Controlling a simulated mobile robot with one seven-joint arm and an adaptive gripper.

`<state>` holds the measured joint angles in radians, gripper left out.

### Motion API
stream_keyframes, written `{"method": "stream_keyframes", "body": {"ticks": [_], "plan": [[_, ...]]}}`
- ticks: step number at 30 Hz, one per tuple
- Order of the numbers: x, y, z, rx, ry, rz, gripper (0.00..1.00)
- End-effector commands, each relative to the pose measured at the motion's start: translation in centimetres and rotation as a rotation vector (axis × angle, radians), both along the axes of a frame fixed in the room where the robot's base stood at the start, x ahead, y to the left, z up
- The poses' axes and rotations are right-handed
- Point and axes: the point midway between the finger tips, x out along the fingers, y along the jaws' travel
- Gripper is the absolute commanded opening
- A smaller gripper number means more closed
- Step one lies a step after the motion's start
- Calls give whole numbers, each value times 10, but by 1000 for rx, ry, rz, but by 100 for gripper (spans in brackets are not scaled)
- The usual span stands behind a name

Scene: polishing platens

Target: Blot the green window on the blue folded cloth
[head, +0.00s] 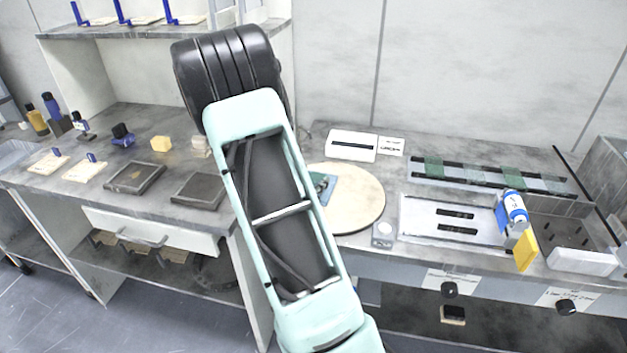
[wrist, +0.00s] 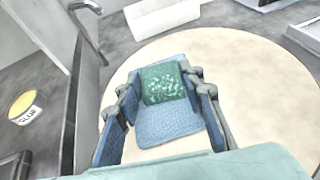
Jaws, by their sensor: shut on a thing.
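The green window (wrist: 163,84), a small square with white specks, sits between the fingers of my gripper (wrist: 162,92) in the wrist view. My gripper is shut on it. The blue folded cloth (wrist: 172,125) lies under and in front of the window on a round beige platen (wrist: 255,75). The window overlaps the cloth's far part; I cannot tell whether they touch. In the head view my arm hides most of this; a corner of the cloth (head: 331,192) shows on the platen (head: 362,205).
Right of the platen stand a small white block (head: 384,234), a white slotted tray (head: 425,228), a blue-and-white bottle (head: 515,207) with a yellow piece, and a dark rack (head: 470,180) holding green pieces. A white slotted box (head: 351,145) stands behind. Dark plates (head: 135,177) lie on the left bench.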

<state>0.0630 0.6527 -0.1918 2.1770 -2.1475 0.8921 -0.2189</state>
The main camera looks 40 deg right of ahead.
Motion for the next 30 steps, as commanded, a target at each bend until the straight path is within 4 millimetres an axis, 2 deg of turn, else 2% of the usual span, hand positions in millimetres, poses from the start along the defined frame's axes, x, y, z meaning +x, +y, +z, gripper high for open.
{"method": "stream_keyframes", "body": {"ticks": [30], "plan": [[0, 0, -8, 2, 2, 0, 9]]}}
